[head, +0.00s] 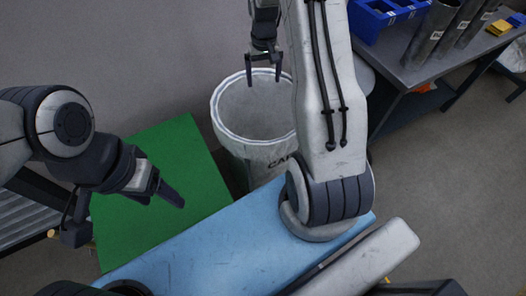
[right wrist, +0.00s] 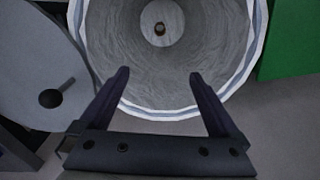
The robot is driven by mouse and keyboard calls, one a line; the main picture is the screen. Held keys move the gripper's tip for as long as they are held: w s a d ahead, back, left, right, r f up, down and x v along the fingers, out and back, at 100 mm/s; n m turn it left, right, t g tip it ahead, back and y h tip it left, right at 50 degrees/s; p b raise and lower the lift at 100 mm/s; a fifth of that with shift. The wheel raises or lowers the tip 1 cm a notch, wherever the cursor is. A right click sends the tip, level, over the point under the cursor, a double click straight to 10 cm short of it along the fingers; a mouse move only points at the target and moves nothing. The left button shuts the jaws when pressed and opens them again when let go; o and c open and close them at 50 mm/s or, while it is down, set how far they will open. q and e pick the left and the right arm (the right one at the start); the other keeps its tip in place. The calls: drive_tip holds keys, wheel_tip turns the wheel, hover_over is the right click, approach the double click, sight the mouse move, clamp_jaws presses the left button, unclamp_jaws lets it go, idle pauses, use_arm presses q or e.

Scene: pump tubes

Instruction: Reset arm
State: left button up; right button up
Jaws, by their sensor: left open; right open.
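My right gripper (head: 264,76) points down above the white round bin (head: 228,128). Its fingers are spread and nothing is between them. In the right wrist view the open fingers (right wrist: 159,85) reach over the near rim of the bin (right wrist: 150,113). A small dark round spot (right wrist: 159,28) shows at the bin's bottom; I cannot tell what it is. My left gripper (head: 172,197) is over the green surface (head: 150,222) at the left, with no object visible in it. The head view shows it side-on.
A grey table (head: 408,75) at the top right bears a blue bin (head: 375,22), several grey metal tubes (head: 433,35) and a yellow item (head: 499,28). A blue surface (head: 205,258) lies in front. Grey floor is free at the right.

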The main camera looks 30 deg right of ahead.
drive_tip(key=shift+r, duration=1.75)
drive_tip(key=s+a+r+n, duration=0.2)
drive_tip(key=s+a+r, duration=0.1)
drive_tip(key=a, duration=0.4)
drive_tip(key=s+a+r+n, duration=0.2)
drive_tip(key=s+a+r, duration=0.1)
drive_tip(key=a, duration=0.5)
drive_tip(key=s+a+r+n, duration=0.1)
drive_tip(key=s+a+r, duration=0.25)
drive_tip(key=a, duration=0.35)
drive_tip(key=s+a+r+n+y, duration=0.1)
drive_tip(key=s+a+n, duration=0.25)
drive_tip(key=s, duration=0.55)
drive_tip(key=s+a+r+n, duration=0.1)
drive_tip(key=s+a+n, duration=0.25)
drive_tip(key=s, duration=0.65)
wheel_tip(320, 180, up, 14)
drive_tip(key=m+p, duration=0.1)
drive_tip(key=p, duration=1.3)
drive_tip(key=shift+w, duration=0.25)
